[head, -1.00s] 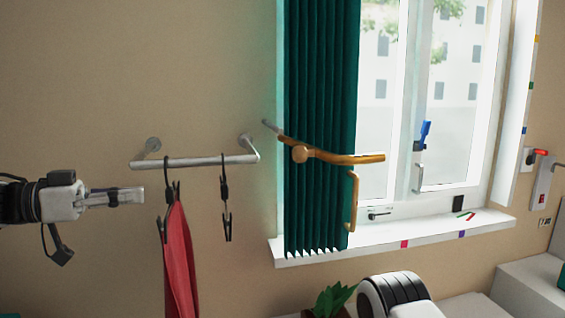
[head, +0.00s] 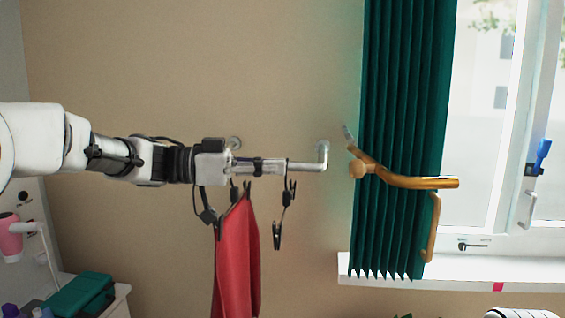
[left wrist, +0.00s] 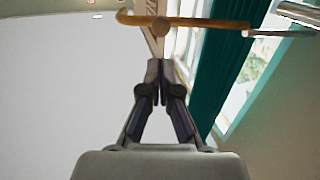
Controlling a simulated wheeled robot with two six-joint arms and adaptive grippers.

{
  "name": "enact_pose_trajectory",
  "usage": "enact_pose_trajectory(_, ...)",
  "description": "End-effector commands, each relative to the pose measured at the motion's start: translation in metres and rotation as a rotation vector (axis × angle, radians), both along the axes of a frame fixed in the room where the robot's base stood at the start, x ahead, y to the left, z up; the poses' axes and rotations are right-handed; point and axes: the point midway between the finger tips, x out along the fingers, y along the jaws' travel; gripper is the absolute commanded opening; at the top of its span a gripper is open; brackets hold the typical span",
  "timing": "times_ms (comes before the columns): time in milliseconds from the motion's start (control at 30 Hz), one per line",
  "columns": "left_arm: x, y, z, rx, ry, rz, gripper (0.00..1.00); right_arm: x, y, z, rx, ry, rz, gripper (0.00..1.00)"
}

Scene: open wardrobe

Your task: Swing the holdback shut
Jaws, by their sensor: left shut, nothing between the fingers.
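The holdback (head: 412,182) is a curved brass-coloured arm with a round knob (head: 358,170). It stands out across the front of the green curtain (head: 402,110), its tip pointing right towards the window. It also shows near the top of the left wrist view (left wrist: 205,22). My left gripper (head: 282,166) is shut and empty. It is in front of the wall rail and left of the holdback, with a gap between them in the head view. In the left wrist view its closed fingertips (left wrist: 160,68) point towards the knob, apart from it. My right gripper is out of view.
The wall rail (head: 308,167) carries black clips (head: 278,235) and a red cloth (head: 237,262), close to my left gripper. A brass hook (head: 432,230) hangs below the holdback. The windowsill (head: 470,270) juts out below. A teal case (head: 80,294) lies at lower left.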

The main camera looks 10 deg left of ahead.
Motion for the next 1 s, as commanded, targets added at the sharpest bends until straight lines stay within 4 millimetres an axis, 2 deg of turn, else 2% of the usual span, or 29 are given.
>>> enact_pose_trajectory(33, 0.002, -0.013, 0.001, 0.006, 0.002, -0.003, 0.0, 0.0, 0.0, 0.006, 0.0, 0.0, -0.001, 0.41)
enact_pose_trajectory(200, 0.011, -0.049, 0.0, 0.005, 0.001, -0.003, 0.0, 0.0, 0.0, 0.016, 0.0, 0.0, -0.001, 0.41)
enact_pose_trajectory(433, 0.021, -0.09, -0.001, 0.004, 0.001, -0.002, 0.0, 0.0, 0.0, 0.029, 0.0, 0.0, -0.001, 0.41)
enact_pose_trajectory(600, 0.024, -0.102, -0.003, 0.003, 0.001, 0.0, 0.0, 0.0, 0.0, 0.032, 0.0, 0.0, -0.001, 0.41)
enact_pose_trajectory(1000, 0.024, -0.102, -0.004, 0.002, 0.0, 0.0, 0.0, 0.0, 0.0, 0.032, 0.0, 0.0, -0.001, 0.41)
